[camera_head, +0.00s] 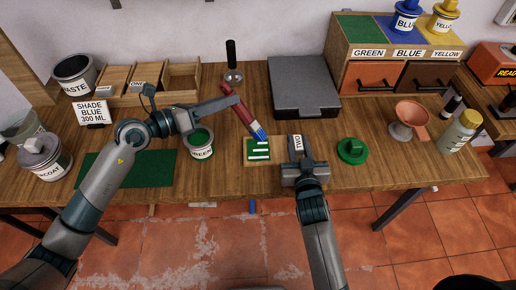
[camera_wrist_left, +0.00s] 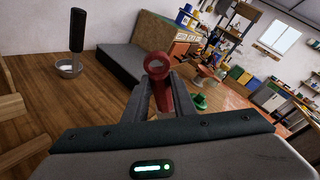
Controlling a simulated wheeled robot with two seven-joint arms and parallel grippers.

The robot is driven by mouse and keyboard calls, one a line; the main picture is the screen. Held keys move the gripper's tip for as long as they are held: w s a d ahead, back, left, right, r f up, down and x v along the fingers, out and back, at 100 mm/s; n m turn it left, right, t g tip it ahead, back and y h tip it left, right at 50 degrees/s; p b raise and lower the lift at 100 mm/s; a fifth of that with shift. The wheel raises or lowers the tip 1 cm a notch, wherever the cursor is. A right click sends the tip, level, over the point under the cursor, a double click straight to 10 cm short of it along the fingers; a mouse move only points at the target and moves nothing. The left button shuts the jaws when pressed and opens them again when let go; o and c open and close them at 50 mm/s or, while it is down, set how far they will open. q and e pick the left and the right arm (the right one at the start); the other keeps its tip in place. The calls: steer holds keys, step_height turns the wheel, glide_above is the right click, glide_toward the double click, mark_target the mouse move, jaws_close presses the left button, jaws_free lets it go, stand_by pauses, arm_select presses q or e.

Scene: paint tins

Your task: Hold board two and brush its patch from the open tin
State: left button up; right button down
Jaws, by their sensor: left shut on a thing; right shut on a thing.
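My left gripper (camera_head: 236,101) is shut on the red handle of a brush (camera_head: 242,114). The handle's holed end shows between the fingers in the left wrist view (camera_wrist_left: 157,66). The brush slants down to the right, its blue end at the upper edge of a green patch with white stripes (camera_head: 258,154); I cannot tell if it touches. The patch is on a small tan board (camera_head: 247,161). A "TWO" label (camera_head: 298,143) shows at my right gripper (camera_head: 301,163), which is shut on board two's edge, the grip partly hidden. The open green tin (camera_head: 200,150) stands left of the board.
A green lid (camera_head: 352,150) lies right of my right gripper. A grey case (camera_head: 304,88) and a black-handled tool (camera_head: 232,62) stand behind. A green mat (camera_head: 128,168) lies at left. A funnel (camera_head: 410,116) and a bottle (camera_head: 459,131) stand at right.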

steer(key=shift+f, duration=0.2)
steer(key=c, duration=1.4)
jaws_free()
steer(key=shift+o, duration=0.2)
steer(key=shift+s, duration=0.15)
steer(key=s, duration=0.3)
steer(key=s+r, duration=0.1)
steer(key=s, duration=0.3)
steer(key=s+r, duration=0.1)
steer(key=s, duration=0.3)
steer(key=shift+s+r, duration=0.1)
steer(key=shift+s, duration=0.15)
arm_select(q)
steer(key=shift+f, duration=0.1)
